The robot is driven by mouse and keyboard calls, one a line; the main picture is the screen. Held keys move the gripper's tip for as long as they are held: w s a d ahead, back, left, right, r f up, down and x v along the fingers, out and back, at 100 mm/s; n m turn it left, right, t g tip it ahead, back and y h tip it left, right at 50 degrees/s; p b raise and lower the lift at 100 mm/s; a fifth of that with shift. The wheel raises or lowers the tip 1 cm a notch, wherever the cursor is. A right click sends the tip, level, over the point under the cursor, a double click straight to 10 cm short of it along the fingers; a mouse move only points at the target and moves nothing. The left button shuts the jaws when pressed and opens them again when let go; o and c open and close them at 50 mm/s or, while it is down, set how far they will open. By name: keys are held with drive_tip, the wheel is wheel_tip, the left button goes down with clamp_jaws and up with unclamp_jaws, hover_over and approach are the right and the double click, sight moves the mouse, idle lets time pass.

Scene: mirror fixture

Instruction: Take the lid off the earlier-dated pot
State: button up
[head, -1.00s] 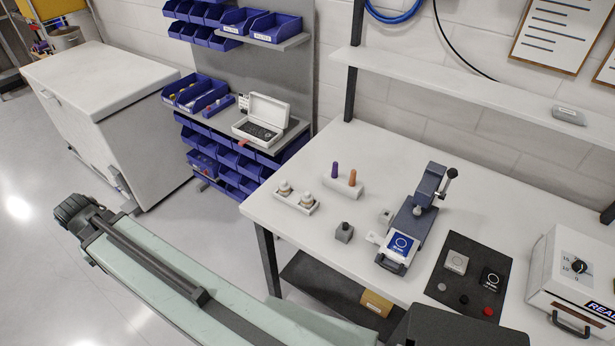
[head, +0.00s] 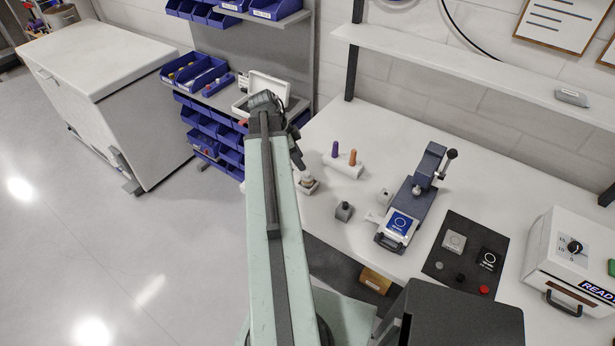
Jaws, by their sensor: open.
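A low white holder (head: 313,190) stands at the left end of the white bench. One small pale pot with a rounded lid (head: 307,181) shows in it. My arm covers the rest of the holder, and any date marking is too small to read. The dark end of my arm, with my gripper (head: 298,162), hangs just behind and right of the arm's far end. It appears near the holder in the picture, holding nothing that I can see. The arm hides most of it.
A white block with purple and orange pegs (head: 343,163), a small grey block (head: 344,211) and a blue lever press (head: 412,205) stand right of the holder. A dark mat (head: 466,255) and a white control box (head: 572,262) lie farther right. Blue bins (head: 205,72) fill the rack behind.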

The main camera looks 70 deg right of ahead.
sight(306, 172)
drive_tip(key=b+x, duration=0.4)
drive_tip(key=x, duration=0.1)
drive_tip(key=w+b+x, duration=0.1)
drive_tip(key=b+x, duration=0.1)
drive_tip(key=shift+s+d+f+b, duration=0.1)
drive_tip(key=shift+d+f+b, duration=0.1)
drive_tip(key=shift+f+b, duration=0.25)
drive_tip(key=shift+s+r, duration=0.1)
drive_tip(key=shift+r, duration=0.05)
clamp_jaws()
